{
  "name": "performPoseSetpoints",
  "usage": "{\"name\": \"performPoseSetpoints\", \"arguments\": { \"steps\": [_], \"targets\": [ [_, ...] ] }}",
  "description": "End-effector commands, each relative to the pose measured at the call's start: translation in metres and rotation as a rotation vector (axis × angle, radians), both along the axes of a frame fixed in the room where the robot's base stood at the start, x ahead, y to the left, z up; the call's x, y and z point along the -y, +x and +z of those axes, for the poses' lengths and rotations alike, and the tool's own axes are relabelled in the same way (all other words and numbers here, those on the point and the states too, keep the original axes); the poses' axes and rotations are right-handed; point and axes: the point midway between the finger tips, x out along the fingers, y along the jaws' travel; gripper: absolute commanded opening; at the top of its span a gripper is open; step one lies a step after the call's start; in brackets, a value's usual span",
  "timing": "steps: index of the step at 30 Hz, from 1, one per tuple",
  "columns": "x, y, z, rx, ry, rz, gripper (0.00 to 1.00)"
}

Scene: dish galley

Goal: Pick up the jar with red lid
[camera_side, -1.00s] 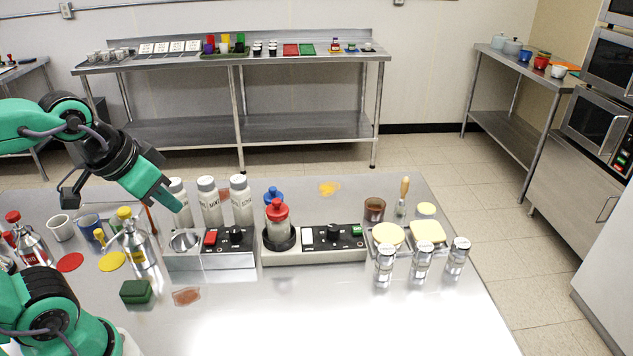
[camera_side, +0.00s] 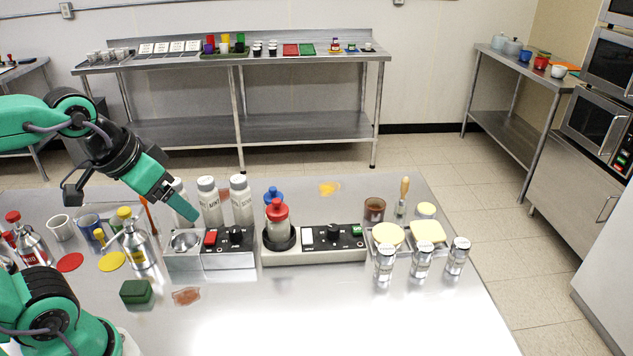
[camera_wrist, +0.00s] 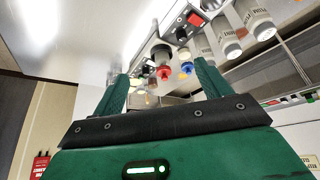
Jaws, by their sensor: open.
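The jar with the red lid (camera_side: 278,226) is clear-bodied and stands upright in a black ring on a light machine base (camera_side: 315,256). Its red lid also shows in the wrist view (camera_wrist: 164,73), between my fingers in the picture. A similar jar with a blue lid (camera_side: 273,194) stands close behind it. My gripper (camera_side: 191,213) is to the left of the red-lidded jar, apart from it, above the steel bowl unit and in front of the white bottles. In the wrist view my gripper (camera_wrist: 162,70) has its two green fingers spread with nothing held.
White bottles (camera_side: 241,200) stand behind the steel bowl unit (camera_side: 184,243), close to my gripper. Red-capped and yellow-capped bottles (camera_side: 137,245) stand at the left. Three glass shakers (camera_side: 422,262) stand at the right. The front middle of the steel table (camera_side: 300,315) is clear.

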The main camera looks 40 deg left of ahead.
Motion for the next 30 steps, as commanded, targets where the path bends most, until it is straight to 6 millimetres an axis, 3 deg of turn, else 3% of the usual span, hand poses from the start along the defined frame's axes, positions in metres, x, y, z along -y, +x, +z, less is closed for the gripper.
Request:
{"name": "performPoseSetpoints", "arguments": {
  "steps": [8, 16, 30],
  "targets": [
    [0.002, 0.028, 0.003, -0.071, -0.031, 0.059, 0.76],
    [0.004, 0.071, 0.0, -0.164, -0.069, 0.153, 0.76],
    [0.011, 0.149, -0.036, -0.33, -0.112, 0.327, 0.76]
  ]
}}
